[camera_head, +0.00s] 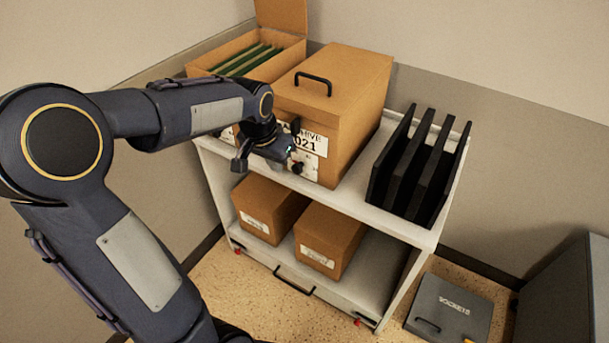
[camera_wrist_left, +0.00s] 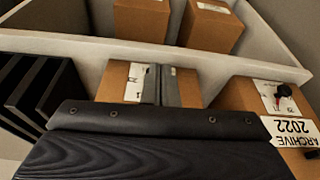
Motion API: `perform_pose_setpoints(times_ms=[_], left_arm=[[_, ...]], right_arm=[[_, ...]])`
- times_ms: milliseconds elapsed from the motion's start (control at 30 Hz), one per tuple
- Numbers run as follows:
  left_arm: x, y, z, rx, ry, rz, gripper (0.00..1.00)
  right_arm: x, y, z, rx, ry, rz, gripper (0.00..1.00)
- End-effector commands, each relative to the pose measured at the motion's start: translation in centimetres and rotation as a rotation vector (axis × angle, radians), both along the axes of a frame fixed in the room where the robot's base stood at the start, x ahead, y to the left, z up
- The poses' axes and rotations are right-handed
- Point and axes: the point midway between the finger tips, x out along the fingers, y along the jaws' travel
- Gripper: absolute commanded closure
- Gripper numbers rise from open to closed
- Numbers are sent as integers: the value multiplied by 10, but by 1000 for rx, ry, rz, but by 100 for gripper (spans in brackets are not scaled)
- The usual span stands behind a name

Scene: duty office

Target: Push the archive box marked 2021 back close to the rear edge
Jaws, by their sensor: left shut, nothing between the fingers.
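The archive box marked 2021 (camera_head: 345,95) is a closed brown carton with a black lid handle, on the top shelf of a white rack (camera_head: 375,205). Its white front label is partly covered by my left gripper. My left gripper (camera_head: 287,152) is shut and empty at the box's front face, low and left of centre; I cannot tell if it touches. In the left wrist view the shut fingers (camera_wrist_left: 169,88) stand in front of the brown box (camera_wrist_left: 112,82), seen upside down. My right gripper is not in view.
An open box with green folders (camera_head: 225,52) stands left of the 2021 box; the left wrist view shows a label 2022 (camera_wrist_left: 290,128). Black upright dividers (camera_head: 415,165) stand to the right. Two smaller cartons (camera_head: 330,238) sit on the lower shelf. A wall is behind the rack.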

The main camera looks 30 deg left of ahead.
Motion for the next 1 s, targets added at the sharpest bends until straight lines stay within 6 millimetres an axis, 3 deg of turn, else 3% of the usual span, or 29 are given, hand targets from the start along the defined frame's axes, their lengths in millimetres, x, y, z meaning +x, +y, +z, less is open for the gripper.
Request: perform_pose_setpoints(times_ms=[167, 533, 700, 1000], left_arm=[[5, 0, -23, 0, 6, 1, 100], [27, 0, -98, -1, 6, 1, 100], [54, 0, -93, 0, 1, 1, 100], [68, -1, -93, -1, 1, 1, 100]], right_arm=[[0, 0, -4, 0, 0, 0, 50], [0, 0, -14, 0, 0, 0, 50], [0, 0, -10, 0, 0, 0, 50], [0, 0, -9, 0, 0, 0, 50]])
